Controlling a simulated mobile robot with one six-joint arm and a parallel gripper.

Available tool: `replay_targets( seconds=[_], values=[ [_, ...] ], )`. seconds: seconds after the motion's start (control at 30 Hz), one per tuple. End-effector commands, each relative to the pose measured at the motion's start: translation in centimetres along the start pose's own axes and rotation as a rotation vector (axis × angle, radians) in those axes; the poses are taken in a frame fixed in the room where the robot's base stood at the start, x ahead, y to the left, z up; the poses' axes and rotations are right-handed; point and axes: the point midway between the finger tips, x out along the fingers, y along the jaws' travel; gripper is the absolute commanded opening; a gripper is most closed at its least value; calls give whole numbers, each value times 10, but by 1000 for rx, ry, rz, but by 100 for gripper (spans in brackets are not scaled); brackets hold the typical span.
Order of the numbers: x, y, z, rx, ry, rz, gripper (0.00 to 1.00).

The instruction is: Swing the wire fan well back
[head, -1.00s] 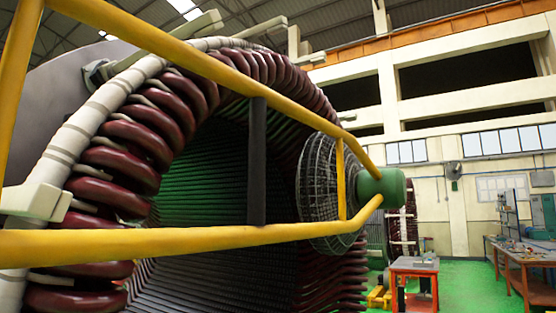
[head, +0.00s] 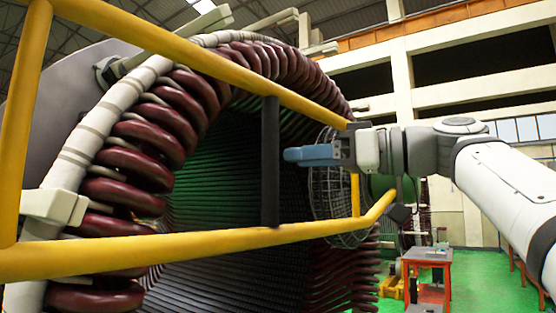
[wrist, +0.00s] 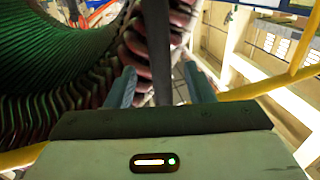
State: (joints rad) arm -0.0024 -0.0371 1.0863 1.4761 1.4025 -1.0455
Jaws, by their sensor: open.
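The wire fan (head: 325,208), a round grey cage with a green motor (head: 381,184) behind it, stands at the stator's right side in the head view. My arm and gripper hide part of its upper half. My gripper (head: 290,155) reaches in from the right in front of the cage, blue fingers pointing left toward a dark upright post (head: 270,165). In the wrist view my gripper (wrist: 160,70) is open, its two fingers apart, with the dark post (wrist: 158,40) showing between them. I cannot tell whether they touch it. The fan is not clearly visible in the wrist view.
Yellow rails (head: 200,243) frame the stator opening, joined by the dark post. Maroon coils (head: 125,160) ring the dark bore. A red table (head: 428,256) stands on the green floor at the right.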

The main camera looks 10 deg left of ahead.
Motion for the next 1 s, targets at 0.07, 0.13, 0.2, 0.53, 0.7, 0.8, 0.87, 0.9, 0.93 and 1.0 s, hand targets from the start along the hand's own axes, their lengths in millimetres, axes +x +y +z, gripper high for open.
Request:
replay_targets(
  seconds=[0.07, 0.13, 0.2, 0.53, 0.7, 0.8, 0.87, 0.9, 0.93, 1.0],
  values=[
    [12, -1, -2, 3, -1, -4, 48],
    [23, -1, -2, 3, -2, -4, 48],
    [34, -1, -2, 5, -2, -4, 48],
    [66, 0, 0, 5, -2, 1, 48],
    [68, 0, 1, 4, -2, 3, 48],
    [67, 0, 1, 4, -2, 4, 48],
    [67, 1, 1, 4, -2, 4, 45],
    [67, 1, 1, 4, -3, 4, 42],
    [67, 1, 1, 4, -3, 4, 39],
    [67, 1, 1, 4, -3, 4, 33]
  ],
)
